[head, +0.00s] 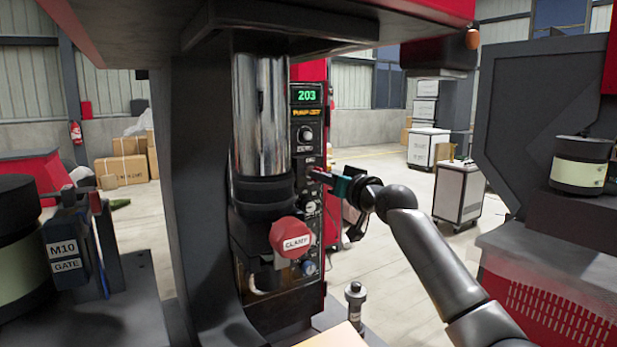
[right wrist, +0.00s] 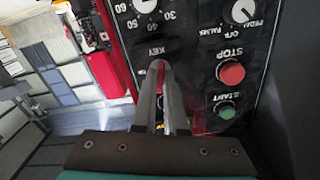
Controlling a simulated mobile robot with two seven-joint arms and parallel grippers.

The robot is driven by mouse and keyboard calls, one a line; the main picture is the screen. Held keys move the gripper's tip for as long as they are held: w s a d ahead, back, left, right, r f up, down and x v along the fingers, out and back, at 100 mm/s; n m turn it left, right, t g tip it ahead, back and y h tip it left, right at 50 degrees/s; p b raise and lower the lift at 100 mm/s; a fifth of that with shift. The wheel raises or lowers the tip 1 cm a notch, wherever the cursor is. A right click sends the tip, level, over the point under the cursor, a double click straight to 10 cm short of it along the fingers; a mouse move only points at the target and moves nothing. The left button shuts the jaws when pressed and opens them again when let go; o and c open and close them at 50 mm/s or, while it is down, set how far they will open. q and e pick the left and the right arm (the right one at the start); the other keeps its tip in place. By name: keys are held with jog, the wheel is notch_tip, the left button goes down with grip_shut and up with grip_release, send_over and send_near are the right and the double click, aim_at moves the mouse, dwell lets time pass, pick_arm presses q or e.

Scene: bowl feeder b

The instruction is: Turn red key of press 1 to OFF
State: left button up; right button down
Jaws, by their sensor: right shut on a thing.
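The red key is on the black control panel (right wrist: 190,75), below the printed word KEY in the right wrist view. A thin red strip of the key (right wrist: 160,75) shows between my finger pads. My right gripper (right wrist: 157,80) is shut on it, with both fingers against the panel area. In the head view my right gripper (head: 320,178) reaches the panel from the right, and the key is mostly hidden there. The key's OFF mark and its exact turn angle are hidden by the fingers. My left gripper is not in view.
A red STOP button (right wrist: 231,73) and green START button (right wrist: 225,110) sit close right of the fingers. In the head view a red CLAMP knob (head: 290,238) juts out below the chrome cylinder (head: 259,115). The display (head: 307,95) reads 203.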

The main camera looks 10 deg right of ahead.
dwell(0.3)
jog(key=n, duration=0.4)
jog(key=shift+b, duration=0.3)
jog(key=c, duration=0.9)
grip_release()
